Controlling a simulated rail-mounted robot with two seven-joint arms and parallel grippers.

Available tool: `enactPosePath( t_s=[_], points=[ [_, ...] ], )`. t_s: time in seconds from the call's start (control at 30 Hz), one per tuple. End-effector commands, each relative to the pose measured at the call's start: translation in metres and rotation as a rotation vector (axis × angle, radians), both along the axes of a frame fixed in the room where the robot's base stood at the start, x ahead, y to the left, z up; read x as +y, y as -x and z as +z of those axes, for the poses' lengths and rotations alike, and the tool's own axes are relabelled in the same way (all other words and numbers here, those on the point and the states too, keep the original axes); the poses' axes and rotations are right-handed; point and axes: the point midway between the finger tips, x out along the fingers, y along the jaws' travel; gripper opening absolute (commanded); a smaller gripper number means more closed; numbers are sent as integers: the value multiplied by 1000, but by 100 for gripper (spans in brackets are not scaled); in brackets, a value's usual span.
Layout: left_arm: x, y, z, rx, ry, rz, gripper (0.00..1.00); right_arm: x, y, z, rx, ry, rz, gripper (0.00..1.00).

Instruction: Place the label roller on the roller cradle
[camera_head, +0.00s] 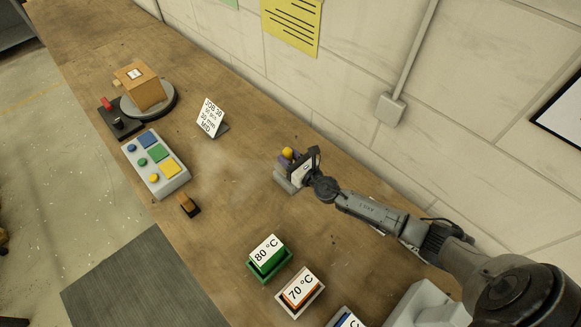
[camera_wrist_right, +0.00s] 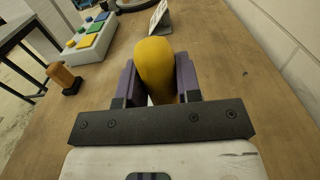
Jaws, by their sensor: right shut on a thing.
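My right gripper (camera_head: 291,160) is shut on a yellow, rounded handle (camera_head: 287,153), which looks like the label roller's. In the right wrist view the yellow handle (camera_wrist_right: 155,68) stands between the two purple fingers (camera_wrist_right: 156,85), and its lower part is hidden. A grey block (camera_head: 285,181), which looks like the roller cradle, sits on the table directly below the gripper in the head view. Whether the roller touches it cannot be told, as the gripper covers the spot. My left gripper is not in view.
A job card (camera_head: 211,117) stands left of the gripper. A button panel (camera_head: 156,163) and a small brown-handled tool (camera_head: 188,205) lie farther left. Green (camera_head: 269,258) and orange (camera_head: 300,291) temperature blocks are in front. The wall (camera_head: 345,130) runs close behind.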

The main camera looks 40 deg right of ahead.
Motion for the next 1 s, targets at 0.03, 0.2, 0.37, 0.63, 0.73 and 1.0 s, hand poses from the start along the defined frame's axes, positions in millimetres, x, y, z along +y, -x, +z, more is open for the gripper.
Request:
enactPosePath(
  t_s=[0.03,0.2,0.37,0.63,0.73,1.0],
  points=[
    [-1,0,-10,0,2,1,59,-6,-4,-7,-3,3,-1,8],
    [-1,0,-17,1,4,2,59,-16,-9,-11,-3,2,-1,8],
    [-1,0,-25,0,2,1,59,-18,-10,-21,-2,1,-1,8],
    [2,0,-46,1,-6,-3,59,-18,-10,-50,-3,2,0,8],
    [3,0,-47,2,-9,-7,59,-18,-10,-51,-3,1,0,8],
    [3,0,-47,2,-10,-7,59,-18,-9,-50,-3,1,0,8]
  ],
)
